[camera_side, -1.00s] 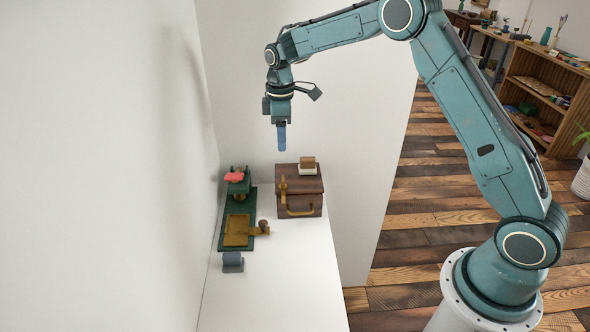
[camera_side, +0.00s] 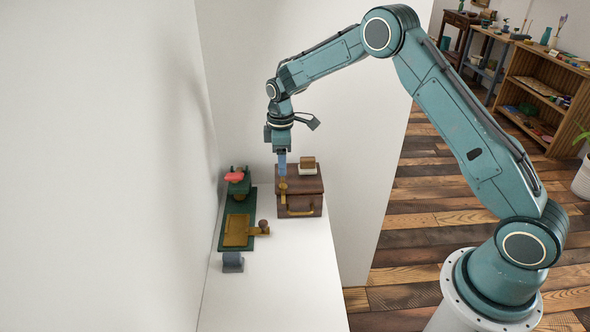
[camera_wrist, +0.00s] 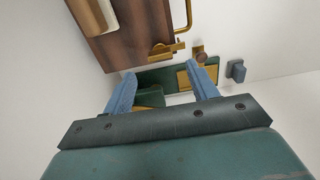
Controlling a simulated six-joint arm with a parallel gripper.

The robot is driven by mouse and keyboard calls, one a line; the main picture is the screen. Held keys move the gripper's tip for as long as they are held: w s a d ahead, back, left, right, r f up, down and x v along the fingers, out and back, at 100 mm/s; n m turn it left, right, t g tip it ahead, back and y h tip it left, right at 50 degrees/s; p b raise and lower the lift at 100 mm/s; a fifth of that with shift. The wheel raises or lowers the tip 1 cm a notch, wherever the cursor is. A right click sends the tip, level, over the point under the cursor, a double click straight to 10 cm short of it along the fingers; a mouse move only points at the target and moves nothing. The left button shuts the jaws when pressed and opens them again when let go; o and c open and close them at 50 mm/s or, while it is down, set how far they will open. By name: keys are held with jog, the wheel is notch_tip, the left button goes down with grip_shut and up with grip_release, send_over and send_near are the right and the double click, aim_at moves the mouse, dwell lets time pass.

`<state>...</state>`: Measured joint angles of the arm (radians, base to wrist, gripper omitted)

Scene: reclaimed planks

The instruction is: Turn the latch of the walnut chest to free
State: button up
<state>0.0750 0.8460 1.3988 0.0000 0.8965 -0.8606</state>
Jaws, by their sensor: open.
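The walnut chest (camera_side: 310,184) stands on the white surface, its lid shut. Its brass latch (camera_side: 283,187) is at the left part of the front edge of the lid, above a brass handle (camera_side: 300,212). In the wrist view the chest (camera_wrist: 140,30) is at upper left and the latch (camera_wrist: 164,49) lies just beyond the fingertips. My gripper (camera_side: 282,172) points down right at the latch in the side view, partly overlapping its upper end. In the wrist view my gripper (camera_wrist: 160,78) has its blue fingers wide apart with nothing held. I cannot tell whether a finger touches the latch.
A white block with a brown top (camera_side: 307,167) sits on the chest lid. Left of the chest lies a green board (camera_side: 227,226) with a brass plate, beside a green stand with a red piece (camera_side: 234,176). A grey-blue block (camera_side: 232,260) is in front. White walls are behind and left.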

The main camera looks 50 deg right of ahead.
aim_at(283, 178)
jog(key=shift+f, duration=3.05)
jog(key=c, duration=1)
